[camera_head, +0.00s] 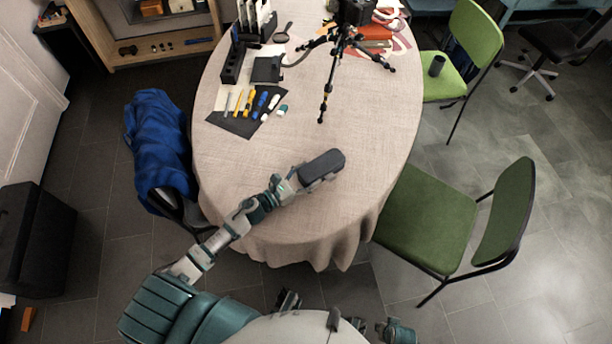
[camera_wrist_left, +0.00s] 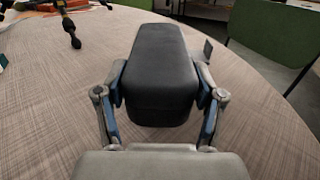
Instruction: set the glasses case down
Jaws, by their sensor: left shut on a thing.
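The glasses case (camera_head: 322,166) is a dark grey, rounded long box over the near part of the table. My left gripper (camera_head: 305,178) is shut on its near end. In the left wrist view the case (camera_wrist_left: 160,62) lies lengthwise between the two fingers of the left gripper (camera_wrist_left: 160,92), pointing away from me. I cannot tell whether its underside touches the cloth. The oval table (camera_head: 240,170) has a beige cloth. My right gripper cannot be made out clearly in the head view.
A black tripod (camera_head: 328,88) stands farther back on the table. A dark mat (camera_head: 232,122) with pens and markers lies at the left. Green chairs (camera_head: 430,218) stand at the right, and a blue cloth (camera_head: 158,140) hangs at the left. The cloth right of the case is clear.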

